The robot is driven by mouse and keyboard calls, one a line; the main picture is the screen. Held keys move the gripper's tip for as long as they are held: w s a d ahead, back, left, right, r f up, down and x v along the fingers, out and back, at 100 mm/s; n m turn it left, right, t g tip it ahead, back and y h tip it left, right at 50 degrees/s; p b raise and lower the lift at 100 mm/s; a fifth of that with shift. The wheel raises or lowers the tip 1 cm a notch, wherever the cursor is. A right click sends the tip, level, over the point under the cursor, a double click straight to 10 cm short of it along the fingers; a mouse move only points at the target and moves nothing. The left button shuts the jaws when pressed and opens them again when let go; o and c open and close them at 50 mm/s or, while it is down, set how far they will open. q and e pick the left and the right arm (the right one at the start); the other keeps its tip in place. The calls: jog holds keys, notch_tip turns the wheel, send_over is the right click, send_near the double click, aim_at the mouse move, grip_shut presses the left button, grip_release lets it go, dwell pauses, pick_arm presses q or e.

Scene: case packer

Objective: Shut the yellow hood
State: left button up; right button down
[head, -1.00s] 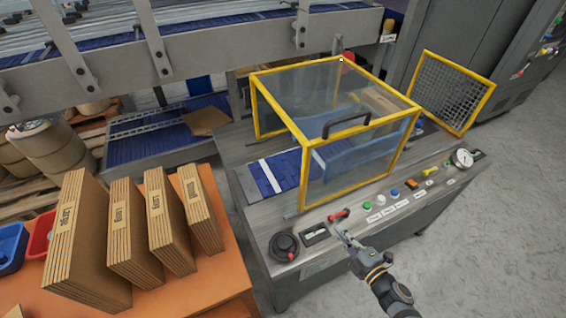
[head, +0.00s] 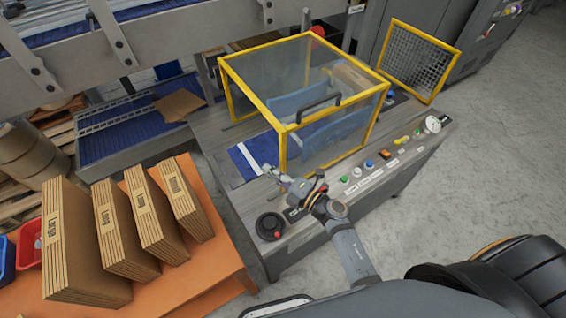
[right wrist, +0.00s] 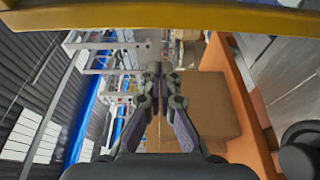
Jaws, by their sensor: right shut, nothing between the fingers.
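The yellow hood (head: 288,127) is a clear box with a yellow frame, standing over the grey machine deck. Its dark handle (head: 319,108) is on the upper front edge. The front left post comes down close to the deck; I cannot tell whether the hood sits fully down. My right gripper (head: 272,174) is low over the deck, by the hood's front left corner, shut and empty. In the right wrist view the closed fingers (right wrist: 157,75) point away from the camera, and a yellow bar (right wrist: 160,14) crosses the top. Contact with the hood cannot be made out. My left gripper is not in view.
A black knob (head: 270,226) is on the deck near my right arm. Buttons (head: 369,164) and a gauge (head: 432,124) line the front edge. A yellow mesh panel (head: 420,58) stands to the right. Cardboard stacks (head: 85,245) stand on an orange table (head: 215,262) at left.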

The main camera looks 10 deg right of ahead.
jog(key=d, duration=0.2)
jog(key=w+d, duration=0.1)
jog(key=d, duration=0.1)
